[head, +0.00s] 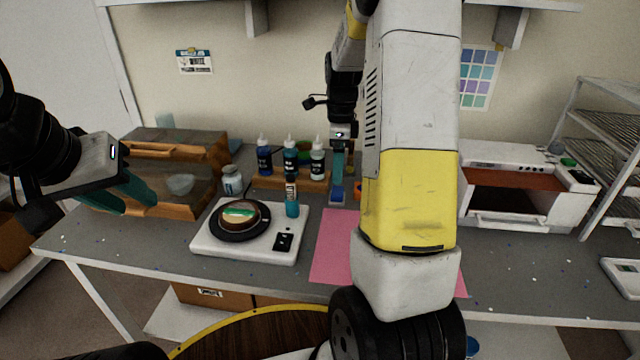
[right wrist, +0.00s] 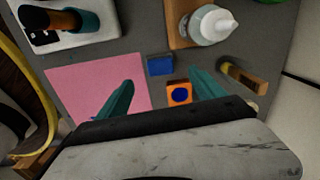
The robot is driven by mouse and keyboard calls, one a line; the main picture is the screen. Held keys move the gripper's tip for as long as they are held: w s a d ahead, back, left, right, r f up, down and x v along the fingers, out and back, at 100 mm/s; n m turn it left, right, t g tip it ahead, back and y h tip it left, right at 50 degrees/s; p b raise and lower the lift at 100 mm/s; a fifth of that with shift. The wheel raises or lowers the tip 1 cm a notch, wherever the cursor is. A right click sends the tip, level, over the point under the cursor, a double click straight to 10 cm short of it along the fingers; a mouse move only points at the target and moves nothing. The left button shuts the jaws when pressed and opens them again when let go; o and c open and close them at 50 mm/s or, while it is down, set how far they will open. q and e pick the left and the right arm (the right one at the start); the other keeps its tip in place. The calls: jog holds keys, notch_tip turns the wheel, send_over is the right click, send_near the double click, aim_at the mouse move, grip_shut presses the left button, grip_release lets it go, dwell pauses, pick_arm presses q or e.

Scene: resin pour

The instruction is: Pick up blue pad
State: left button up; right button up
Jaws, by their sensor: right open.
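The blue pad (right wrist: 160,65) is a small dark blue block lying flat on the grey table, just beyond the pink sheet's edge in the right wrist view. It also shows in the head view (head: 337,196), below my right gripper (head: 338,170). In the right wrist view my right gripper (right wrist: 160,80) is open, with its two teal fingers spread and the pad seen between and slightly past the tips. Nothing is held. My left gripper (head: 140,203) is open and empty at the left, in front of the wooden cabinet.
An orange block with a blue spot (right wrist: 180,94) lies close to the pad, also between the fingers. A wooden rack (head: 265,183) with bottles stands behind. A white scale (head: 210,240) is left of the pink sheet (head: 330,255). A wood-and-metal tool (right wrist: 243,77) lies right.

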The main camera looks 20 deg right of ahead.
aim_at(337, 190)
jog(key=shift+m, duration=0.5)
notch_tip(337, 190, down, 9)
jog(key=shift+d+f, duration=0.1)
jog(key=shift+d, duration=0.05)
jog(key=shift+c, duration=0.2)
jog(key=c, duration=1.4)
